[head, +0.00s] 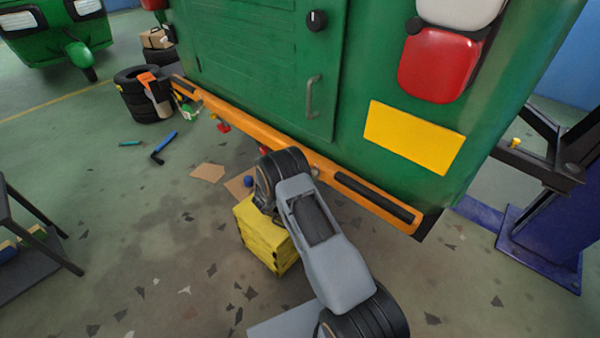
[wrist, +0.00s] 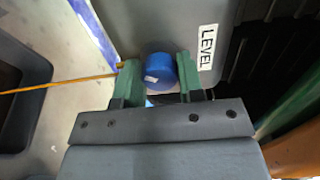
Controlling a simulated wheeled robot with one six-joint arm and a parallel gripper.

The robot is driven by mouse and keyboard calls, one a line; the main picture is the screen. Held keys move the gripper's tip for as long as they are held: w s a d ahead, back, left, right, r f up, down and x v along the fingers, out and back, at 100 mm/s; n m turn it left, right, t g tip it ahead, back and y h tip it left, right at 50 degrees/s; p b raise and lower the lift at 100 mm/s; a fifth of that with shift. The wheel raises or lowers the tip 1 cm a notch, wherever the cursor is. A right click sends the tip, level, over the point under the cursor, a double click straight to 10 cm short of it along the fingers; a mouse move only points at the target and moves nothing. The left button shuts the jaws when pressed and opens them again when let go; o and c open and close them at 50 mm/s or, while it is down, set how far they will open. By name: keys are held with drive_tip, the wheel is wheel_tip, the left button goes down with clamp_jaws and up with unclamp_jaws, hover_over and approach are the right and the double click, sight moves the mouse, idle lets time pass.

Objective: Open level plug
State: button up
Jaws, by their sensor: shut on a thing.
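In the wrist view, the level plug (wrist: 165,72) is a round blue cap on a grey housing (wrist: 182,25). A white label reading LEVEL (wrist: 207,47) is on the housing to its right. My gripper (wrist: 158,76) has its two green fingers on either side of the plug and is shut on it. The plug's lower part is hidden by the gripper body, so I cannot tell whether it is seated. In the head view, my arm reaches down beside the green rickshaw's orange bumper (head: 268,138), and the gripper itself is hidden.
The green rickshaw (head: 245,65) fills the upper middle of the head view. A yellow block (head: 263,240) stands on the floor beside my arm. A blue lift post (head: 548,235) is at right, a tyre stack (head: 146,97) at back left.

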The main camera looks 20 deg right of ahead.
drive_tip(key=shift+n, duration=0.3)
idle(0.4)
drive_tip(key=o, duration=0.9)
drive_tip(key=v, duration=1.4)
